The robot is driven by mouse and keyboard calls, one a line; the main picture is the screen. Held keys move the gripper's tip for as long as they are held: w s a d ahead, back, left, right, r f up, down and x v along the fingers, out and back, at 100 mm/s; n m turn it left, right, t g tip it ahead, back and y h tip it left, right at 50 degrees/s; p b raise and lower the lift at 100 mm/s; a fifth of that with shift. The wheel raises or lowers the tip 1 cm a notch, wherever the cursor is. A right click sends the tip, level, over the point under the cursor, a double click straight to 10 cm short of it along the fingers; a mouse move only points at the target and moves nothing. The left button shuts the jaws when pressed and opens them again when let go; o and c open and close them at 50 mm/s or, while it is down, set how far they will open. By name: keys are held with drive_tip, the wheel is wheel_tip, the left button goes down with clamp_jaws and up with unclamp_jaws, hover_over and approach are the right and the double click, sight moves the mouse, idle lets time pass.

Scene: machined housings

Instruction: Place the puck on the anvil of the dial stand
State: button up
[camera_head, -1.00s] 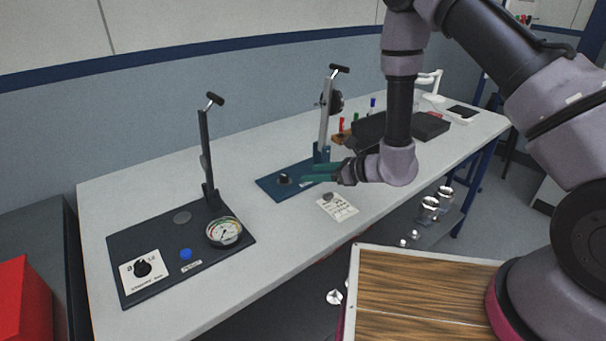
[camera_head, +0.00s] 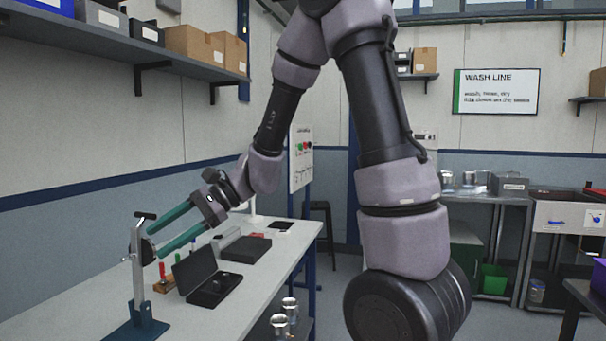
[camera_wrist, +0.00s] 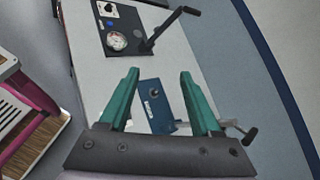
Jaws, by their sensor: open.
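The dial stand (camera_head: 139,283) is at the lower left in the head view, with a blue base, a pale upright column and a black handle on top. In the wrist view its blue base (camera_wrist: 151,112) lies beyond and between my fingers, with a small dark round part on it, the anvil (camera_wrist: 154,92). I cannot tell whether anything rests on that part. My gripper (camera_head: 154,243) is open and empty, its green fingers pointing left at the upper column; contact is unclear. It also shows in the wrist view (camera_wrist: 159,72). I cannot make out the puck.
A dark board (camera_wrist: 120,22) with a round gauge and a lever stands farther along the bench. Metal cylinders (camera_head: 290,306) stand lower, beside the bench.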

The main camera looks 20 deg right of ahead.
drive_tip(key=s+d+r+n+t+h, duration=0.2)
drive_tip(key=d+r+h, duration=0.1)
drive_tip(key=d, duration=0.5)
drive_tip(key=s+d+r+n+t+h, duration=0.2)
drive_tip(key=d+r, duration=0.3)
drive_tip(key=d, duration=0.4)
drive_tip(key=s+d+r+n+t+h, duration=0.2)
drive_tip(key=s+d+r+t+h, duration=0.2)
drive_tip(key=d, duration=0.4)
drive_tip(key=shift+s+d+h, duration=0.2)
drive_tip(key=shift+d+h, duration=0.2)
drive_tip(key=shift+h, duration=0.2)
